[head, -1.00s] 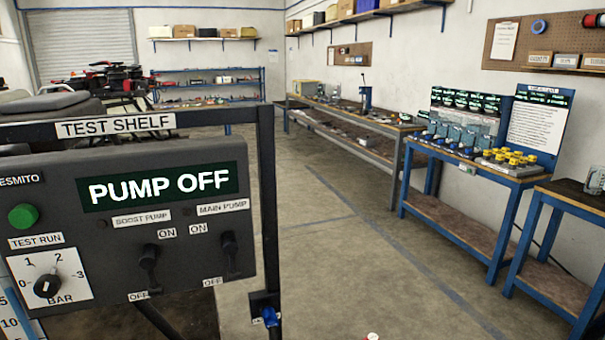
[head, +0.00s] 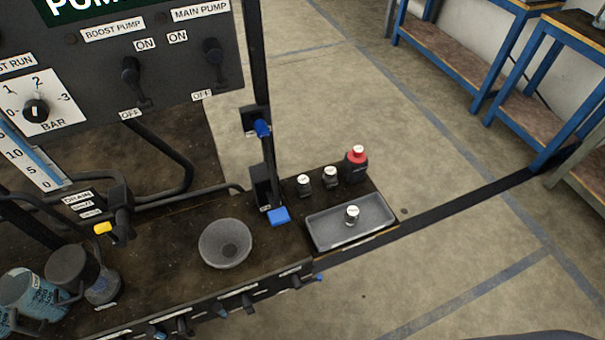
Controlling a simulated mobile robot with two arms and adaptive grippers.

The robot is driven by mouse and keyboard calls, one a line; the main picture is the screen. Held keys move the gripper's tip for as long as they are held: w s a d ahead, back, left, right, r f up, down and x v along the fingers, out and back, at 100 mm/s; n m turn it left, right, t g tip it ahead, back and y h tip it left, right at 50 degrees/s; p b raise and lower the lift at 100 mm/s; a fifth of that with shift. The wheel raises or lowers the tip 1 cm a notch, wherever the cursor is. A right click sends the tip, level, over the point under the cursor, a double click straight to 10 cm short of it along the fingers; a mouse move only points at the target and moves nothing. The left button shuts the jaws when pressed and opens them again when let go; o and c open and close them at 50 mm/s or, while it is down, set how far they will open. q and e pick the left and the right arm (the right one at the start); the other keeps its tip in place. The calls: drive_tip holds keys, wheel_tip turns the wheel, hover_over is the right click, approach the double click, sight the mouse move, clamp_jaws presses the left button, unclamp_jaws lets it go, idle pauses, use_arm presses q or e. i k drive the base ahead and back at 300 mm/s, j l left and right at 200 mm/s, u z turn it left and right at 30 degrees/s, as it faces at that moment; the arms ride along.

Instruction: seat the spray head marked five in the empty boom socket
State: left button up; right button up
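Three small dark pieces with white tops could be spray heads; any numbers on them are too small to read. One white-topped piece (head: 352,214) stands in a grey tray (head: 320,238) at the right end of the shelf. Two more, a left one (head: 304,185) and a right one (head: 330,177), stand just behind the tray. Several dark fittings (head: 248,302) line the shelf's front edge; I cannot tell which is the empty boom socket. Neither of my grippers is in view.
A grey bowl (head: 226,243) sits mid-shelf. Jugs (head: 30,295) stand at left. The pump panel (head: 150,60) and a dark post (head: 258,80) rise behind.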

sight(304, 185)
drive_tip(key=u, duration=0.45)
drive_tip(key=k+u, duration=0.1)
drive_tip(key=u, duration=0.3)
drive_tip(key=j+u, duration=0.1)
drive_tip(key=u, duration=0.35)
drive_tip(key=j+u, duration=0.1)
drive_tip(key=u, duration=0.35)
drive_tip(key=k+j+u, duration=0.1)
drive_tip(key=u, duration=0.3)
drive_tip(key=z, duration=2.15)
drive_tip(key=i+l+u, duration=0.15)
drive_tip(key=l+u, duration=0.2)
drive_tip(key=l, duration=0.3)
drive_tip(key=l+u, duration=0.3)
drive_tip(key=l, duration=0.35)
drive_tip(key=i, duration=0.05)
